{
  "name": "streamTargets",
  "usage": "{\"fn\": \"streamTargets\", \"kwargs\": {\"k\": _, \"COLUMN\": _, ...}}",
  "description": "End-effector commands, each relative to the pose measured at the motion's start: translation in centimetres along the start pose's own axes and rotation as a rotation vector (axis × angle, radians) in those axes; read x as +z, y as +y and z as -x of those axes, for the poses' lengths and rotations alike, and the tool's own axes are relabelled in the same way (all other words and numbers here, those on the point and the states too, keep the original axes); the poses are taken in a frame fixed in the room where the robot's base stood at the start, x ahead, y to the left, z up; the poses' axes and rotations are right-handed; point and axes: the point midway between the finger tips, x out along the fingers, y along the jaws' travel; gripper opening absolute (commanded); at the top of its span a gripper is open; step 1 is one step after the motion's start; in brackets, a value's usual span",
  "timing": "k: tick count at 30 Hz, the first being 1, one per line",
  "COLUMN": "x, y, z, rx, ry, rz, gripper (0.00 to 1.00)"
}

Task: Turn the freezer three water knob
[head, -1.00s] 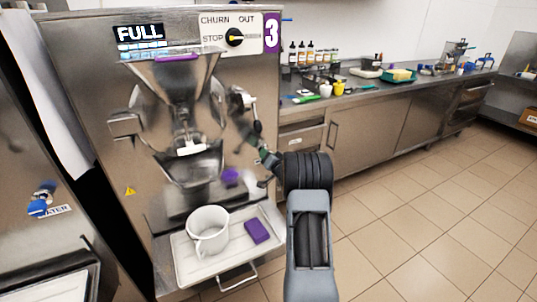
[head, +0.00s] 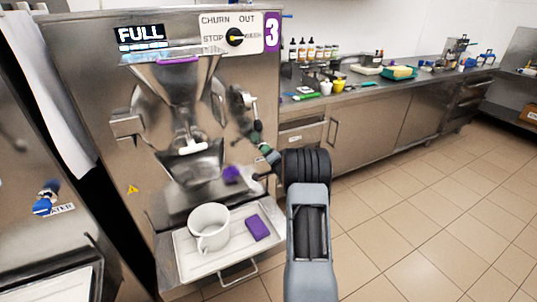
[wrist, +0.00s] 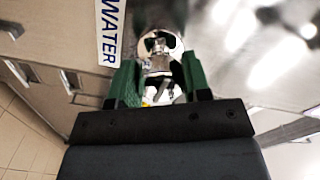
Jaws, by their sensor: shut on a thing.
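Freezer three, a steel machine with a purple 3, fills the left half of the head view. Its purple water knob (head: 231,174) is low on the front, above the drip tray. In the head view my gripper reaches in from the right and is partly blurred, so the contact is hard to see there.
A white mug (head: 208,226) and a purple sponge (head: 257,227) are on the tray (head: 190,268) below. A blue knob (head: 45,200) is on the machine at left. A counter (head: 375,115) with bottles runs along the right. The tiled floor there is clear.

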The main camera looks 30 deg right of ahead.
Motion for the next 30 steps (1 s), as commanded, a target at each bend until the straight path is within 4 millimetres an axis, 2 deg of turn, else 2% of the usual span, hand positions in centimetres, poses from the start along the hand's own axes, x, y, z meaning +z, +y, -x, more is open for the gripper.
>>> {"fn": "streamTargets", "kwargs": {"k": 8, "x": 0.0, "y": 0.0, "z": 0.0, "rx": 0.000, "ry": 0.000, "rz": -0.001, "gripper": 0.20}}
{"fn": "streamTargets", "kwargs": {"k": 9, "x": 0.0, "y": 0.0, "z": 0.0, "rx": 0.000, "ry": 0.000, "rz": -0.001, "gripper": 0.47}}
{"fn": "streamTargets", "kwargs": {"k": 16, "x": 0.0, "y": 0.0, "z": 0.0, "rx": 0.000, "ry": 0.000, "rz": 0.000, "gripper": 0.69}}
{"fn": "streamTargets", "kwargs": {"k": 25, "x": 0.0, "y": 0.0, "z": 0.3, "rx": 0.000, "ry": 0.000, "rz": 0.000, "gripper": 0.70}}
{"fn": "streamTargets", "kwargs": {"k": 30, "x": -0.1, "y": 0.0, "z": 2.3, "rx": 0.002, "ry": 0.002, "rz": 0.000, "gripper": 0.70}}
